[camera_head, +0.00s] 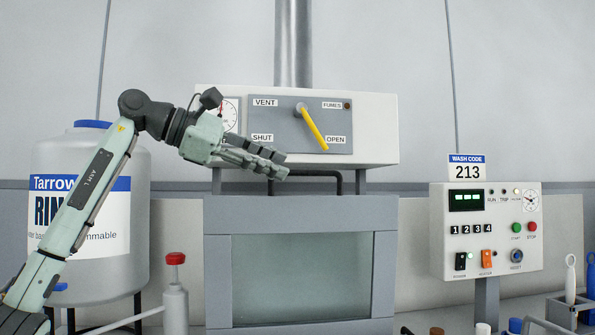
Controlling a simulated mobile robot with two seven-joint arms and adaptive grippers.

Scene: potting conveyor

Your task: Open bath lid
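The bath (300,212) stands at the middle bottom as a grey frame around a greenish glass pane (300,275). I cannot tell from this view which part is its lid; the frame looks closed across the front. A dark bent bar (312,174) shows just above its top edge. My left gripper (283,165) is above the bath's top left part, in front of the vent box, pointing right. Its fingers lie close together in the picture, with no object seen between them; their opening is unclear. My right gripper is out of view.
A vent box (376,130) has a yellow lever (313,128) pointing toward OPEN. A wash control panel (487,264) with 213 above stands right. A large drum (92,275) and a red-capped bottle (175,300) stand left. Brushes (570,278) stand far right.

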